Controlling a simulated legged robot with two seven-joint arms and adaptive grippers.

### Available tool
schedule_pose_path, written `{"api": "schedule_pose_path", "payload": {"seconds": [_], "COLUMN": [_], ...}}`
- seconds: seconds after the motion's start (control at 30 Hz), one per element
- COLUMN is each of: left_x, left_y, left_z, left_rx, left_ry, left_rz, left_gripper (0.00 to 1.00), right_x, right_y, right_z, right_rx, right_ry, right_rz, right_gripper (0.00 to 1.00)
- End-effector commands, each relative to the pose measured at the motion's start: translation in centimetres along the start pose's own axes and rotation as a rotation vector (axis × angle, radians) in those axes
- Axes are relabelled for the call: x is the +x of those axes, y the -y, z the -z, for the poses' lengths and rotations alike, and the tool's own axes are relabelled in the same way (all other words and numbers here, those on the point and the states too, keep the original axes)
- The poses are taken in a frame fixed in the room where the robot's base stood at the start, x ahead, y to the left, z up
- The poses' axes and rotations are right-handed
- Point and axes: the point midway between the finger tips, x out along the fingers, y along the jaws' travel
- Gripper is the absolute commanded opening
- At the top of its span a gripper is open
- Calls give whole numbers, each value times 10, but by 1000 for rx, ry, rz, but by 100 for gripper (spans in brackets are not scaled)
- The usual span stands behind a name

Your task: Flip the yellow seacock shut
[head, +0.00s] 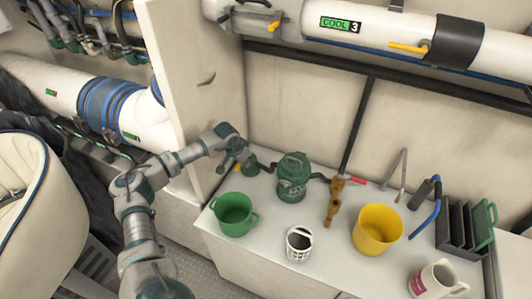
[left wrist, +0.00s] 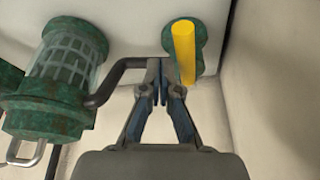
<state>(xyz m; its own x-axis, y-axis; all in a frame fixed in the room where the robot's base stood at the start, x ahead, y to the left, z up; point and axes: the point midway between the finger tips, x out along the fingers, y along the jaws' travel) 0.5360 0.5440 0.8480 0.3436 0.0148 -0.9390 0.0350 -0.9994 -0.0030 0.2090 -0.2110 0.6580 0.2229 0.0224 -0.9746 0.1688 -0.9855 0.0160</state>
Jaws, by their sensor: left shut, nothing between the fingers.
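The yellow seacock has a green body (head: 251,168) at the left back of the white counter, beside the upright panel. In the left wrist view its yellow handle (left wrist: 184,52) is a straight bar across the green body (left wrist: 202,45). My left gripper (head: 242,164) is at the seacock, and its hand hides part of it in the head view. In the left wrist view the gripper (left wrist: 163,72) is shut and empty, its tips just left of the handle. I cannot tell whether they touch it. My right gripper is not in view.
A green strainer (head: 293,178) stands right of the seacock, joined by a dark hose (left wrist: 122,70). A red-handled valve (head: 356,181) is farther right.

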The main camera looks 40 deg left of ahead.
Motion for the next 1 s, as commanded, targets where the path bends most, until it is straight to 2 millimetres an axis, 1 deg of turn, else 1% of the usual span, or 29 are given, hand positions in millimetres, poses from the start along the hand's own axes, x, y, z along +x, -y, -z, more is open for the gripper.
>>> {"api": "schedule_pose_path", "payload": {"seconds": [0.03,0.07,0.1,0.17,0.23,0.27,0.3,0.4,0.5,0.6,0.7,0.8,1.0], "left_x": [-1,-2,-3,-6,-9,-13,-23,-45,-64,-79,-88,-94,-97], "left_y": [-3,-5,-8,-15,-26,-26,-20,-13,-6,2,6,8,8], "left_z": [1,1,1,2,4,5,8,13,17,20,24,25,25], "left_rx": [0,0,0,-3,-5,-8,-12,-11,-11,-11,-11,-10,-9], "left_ry": [0,0,0,0,0,-2,-3,-4,-2,-1,0,3,2], "left_rz": [-1,-2,-1,0,2,6,9,8,6,5,4,3,4], "left_gripper": [0,0,0,0,0,0,0,0,0,0,0,0,0], "right_x": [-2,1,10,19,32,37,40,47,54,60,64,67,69], "right_y": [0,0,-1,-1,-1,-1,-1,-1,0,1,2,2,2], "right_z": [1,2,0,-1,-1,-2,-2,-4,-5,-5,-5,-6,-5], "right_rx": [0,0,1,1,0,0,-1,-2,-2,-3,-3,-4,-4], "right_ry": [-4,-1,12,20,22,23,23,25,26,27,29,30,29], "right_rz": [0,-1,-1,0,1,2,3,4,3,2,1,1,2], "right_gripper": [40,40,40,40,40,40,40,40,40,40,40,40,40]}}
